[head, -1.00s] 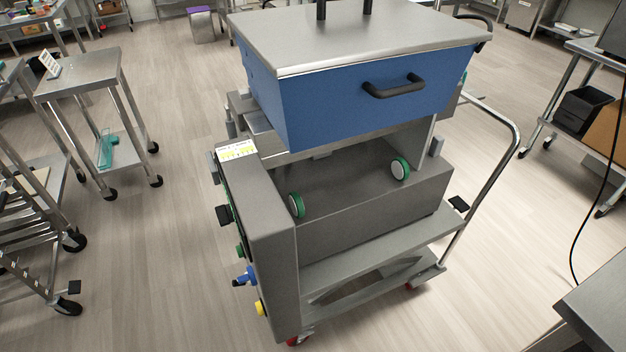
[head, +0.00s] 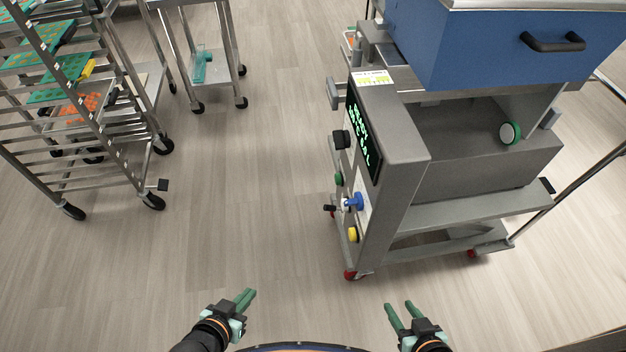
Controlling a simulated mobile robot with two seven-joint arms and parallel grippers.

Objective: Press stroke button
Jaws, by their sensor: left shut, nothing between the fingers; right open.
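The gummy depositor (head: 405,150) stands right of centre, a grey and blue machine on a wheeled cart. Its narrow control panel faces left and shows a dark display (head: 363,133) with green text. Below it are a black knob (head: 341,140), a green button (head: 338,178), a blue knob (head: 354,201) and a yellow button (head: 352,235). Which one is the stroke button I cannot tell. My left gripper (head: 246,298) is shut and empty at the bottom, left of the machine. My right gripper (head: 399,308) is open and empty at the bottom, below the machine. Both are apart from the panel.
A wheeled rack (head: 60,185) with green and orange trays stands at the left. A small steel cart (head: 215,85) is at the upper left. Clear floor (head: 240,190) lies between the rack and the depositor.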

